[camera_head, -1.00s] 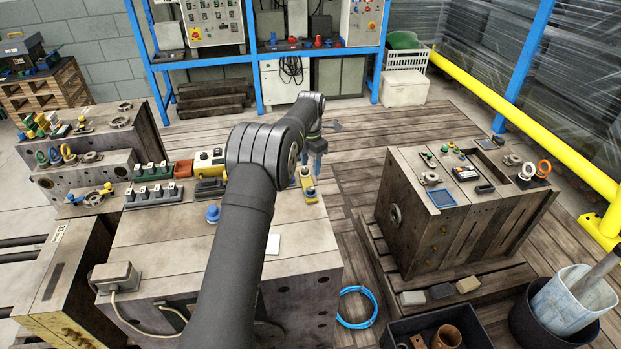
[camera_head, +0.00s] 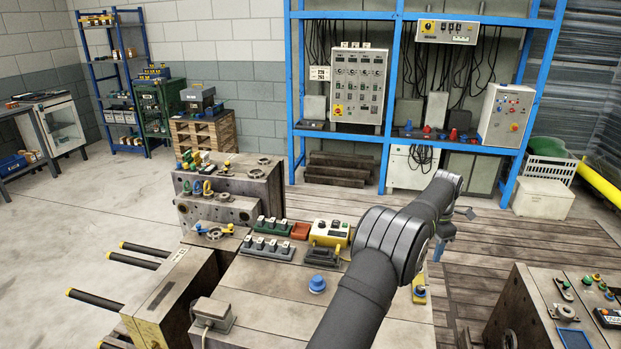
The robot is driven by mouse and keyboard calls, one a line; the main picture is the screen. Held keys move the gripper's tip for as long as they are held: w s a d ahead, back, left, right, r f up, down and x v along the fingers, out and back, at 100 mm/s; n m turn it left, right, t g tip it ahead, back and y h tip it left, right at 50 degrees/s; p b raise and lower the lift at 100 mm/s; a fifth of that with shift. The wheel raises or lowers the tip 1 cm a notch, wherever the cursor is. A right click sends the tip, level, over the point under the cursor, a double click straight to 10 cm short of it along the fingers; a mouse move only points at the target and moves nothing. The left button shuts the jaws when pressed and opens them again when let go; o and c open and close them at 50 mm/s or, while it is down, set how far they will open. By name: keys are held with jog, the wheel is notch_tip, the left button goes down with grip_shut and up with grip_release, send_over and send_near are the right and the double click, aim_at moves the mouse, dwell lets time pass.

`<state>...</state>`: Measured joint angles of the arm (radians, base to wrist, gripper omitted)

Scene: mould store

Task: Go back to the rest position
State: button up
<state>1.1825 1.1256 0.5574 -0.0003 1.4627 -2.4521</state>
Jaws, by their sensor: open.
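My arm reaches from the bottom of the picture across the near mould block. My gripper (camera_head: 440,250) shows small at its end, with blue fingers pointing down. It is open, and I see nothing between the fingers. It hangs beyond and to the right of a small yellow block (camera_head: 419,292) on the right edge of the near mould block (camera_head: 270,300). My arm partly hides that yellow block's surroundings.
Another mould block (camera_head: 535,310) stands right. A blue rack (camera_head: 384,110) stands behind, with open plank floor before it.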

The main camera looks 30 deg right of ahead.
aim_at(421, 287)
notch_tip(421, 287, down, 16)
jog(key=shift+r, duration=0.1)
dwell(0.4)
jog(key=shift+r, duration=0.1)
